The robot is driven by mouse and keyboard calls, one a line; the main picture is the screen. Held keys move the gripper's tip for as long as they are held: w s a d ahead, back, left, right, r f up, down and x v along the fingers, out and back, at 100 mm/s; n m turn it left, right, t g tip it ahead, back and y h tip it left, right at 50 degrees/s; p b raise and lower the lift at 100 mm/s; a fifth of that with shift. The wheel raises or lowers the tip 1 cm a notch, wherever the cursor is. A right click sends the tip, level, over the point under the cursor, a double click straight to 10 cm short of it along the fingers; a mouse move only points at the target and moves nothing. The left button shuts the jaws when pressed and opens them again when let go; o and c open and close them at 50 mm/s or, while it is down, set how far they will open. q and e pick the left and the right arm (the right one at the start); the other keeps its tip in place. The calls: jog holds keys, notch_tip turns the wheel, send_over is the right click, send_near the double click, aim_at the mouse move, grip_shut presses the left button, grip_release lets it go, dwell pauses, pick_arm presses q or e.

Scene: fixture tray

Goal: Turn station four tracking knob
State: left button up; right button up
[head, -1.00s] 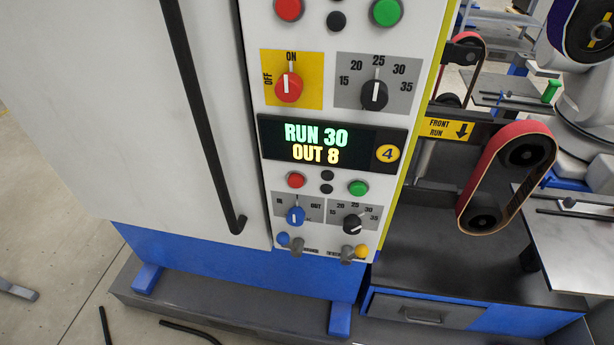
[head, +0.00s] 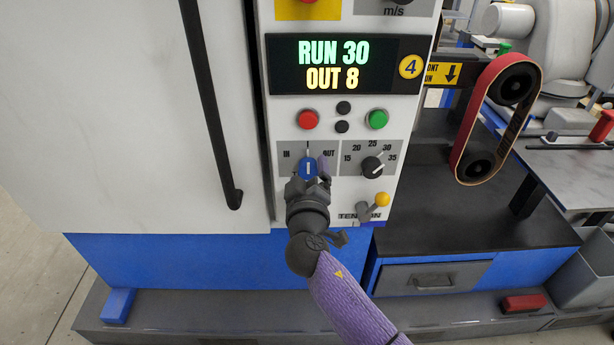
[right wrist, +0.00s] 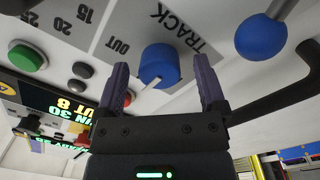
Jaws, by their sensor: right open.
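The blue tracking knob (head: 308,168) of station 4 sits on the lower grey panel between the IN and OUT labels. Its white pointer stands about upright in the head view. In the right wrist view the knob (right wrist: 160,65) lies between the two fingers, near the TRACK and OUT lettering. My right gripper (head: 309,178) is open at the knob, one finger on either side; I cannot tell whether they touch it. In the head view the gripper covers the knob's lower part. My left gripper is not in view.
A blue ball-ended lever (right wrist: 261,37) stands near the right finger. Right of the knob are a black speed dial (head: 372,167) and a yellow-tipped tension lever (head: 382,199). Red (head: 308,119) and green (head: 377,119) buttons sit above. The display (head: 345,64) reads RUN 30, OUT 8.

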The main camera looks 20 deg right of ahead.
jog(key=shift+w+d, duration=0.15)
jog(key=shift+w, duration=0.25)
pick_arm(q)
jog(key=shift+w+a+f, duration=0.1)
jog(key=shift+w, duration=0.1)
pick_arm(e)
grip_shut()
jog(key=n, duration=0.3)
jog(key=shift+n, duration=0.5)
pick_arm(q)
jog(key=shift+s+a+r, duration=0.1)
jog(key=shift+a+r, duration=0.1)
pick_arm(e)
grip_release()
